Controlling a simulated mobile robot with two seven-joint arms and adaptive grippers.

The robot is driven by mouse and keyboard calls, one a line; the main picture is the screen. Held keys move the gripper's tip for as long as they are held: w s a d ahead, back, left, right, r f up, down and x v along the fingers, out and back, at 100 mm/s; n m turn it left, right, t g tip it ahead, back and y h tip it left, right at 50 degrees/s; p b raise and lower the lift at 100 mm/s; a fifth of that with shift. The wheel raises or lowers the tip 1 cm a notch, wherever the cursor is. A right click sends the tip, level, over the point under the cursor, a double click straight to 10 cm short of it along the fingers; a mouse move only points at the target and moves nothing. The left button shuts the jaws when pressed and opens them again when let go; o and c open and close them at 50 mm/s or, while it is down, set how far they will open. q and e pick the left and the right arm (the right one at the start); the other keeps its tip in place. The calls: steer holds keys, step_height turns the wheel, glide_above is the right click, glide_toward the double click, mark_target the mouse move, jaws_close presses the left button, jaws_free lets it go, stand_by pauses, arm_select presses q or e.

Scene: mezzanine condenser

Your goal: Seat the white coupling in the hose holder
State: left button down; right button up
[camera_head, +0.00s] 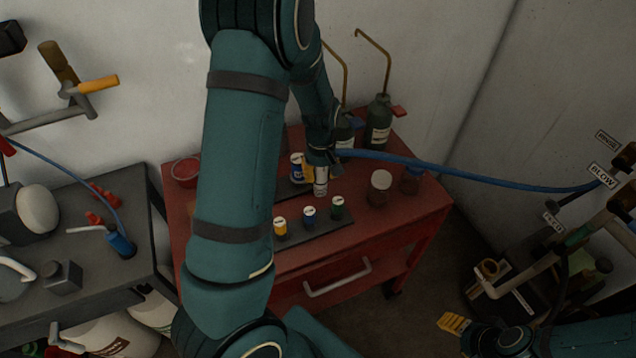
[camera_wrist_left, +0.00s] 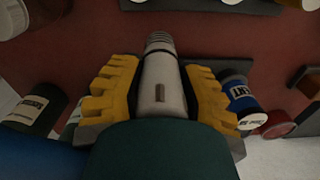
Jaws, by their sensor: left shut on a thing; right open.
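The white coupling (camera_head: 320,183) is a pale cylinder with a ribbed tip, held over the red cart. My left gripper (camera_head: 316,168) is shut on it; in the left wrist view the yellow fingers of the gripper (camera_wrist_left: 162,92) close on both sides of the coupling (camera_wrist_left: 160,72). A blue hose (camera_head: 430,165) runs from near the gripper to the right wall; part of it shows in the wrist view (camera_wrist_left: 40,155). My right gripper (camera_head: 453,322) is open and empty at the lower right. I cannot tell which fitting is the hose holder.
The red cart (camera_head: 350,248) carries a dark strip (camera_head: 296,237) with yellow, blue and green capped pieces, a blue labelled cylinder (camera_head: 296,167) and two oil cans (camera_head: 378,125). Labelled fittings, including BLOW (camera_head: 602,175), are on the right. A grey bench (camera_head: 110,280) stands left.

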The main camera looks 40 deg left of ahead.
mark_target(320, 184)
arm_select(q)
steer(key=shift+f, duration=2)
steer(key=shift+f+b, duration=0.15)
steer(key=shift+b, duration=0.2)
steer(key=c, duration=0.7)
jaws_free()
steer(key=shift+o, duration=0.2)
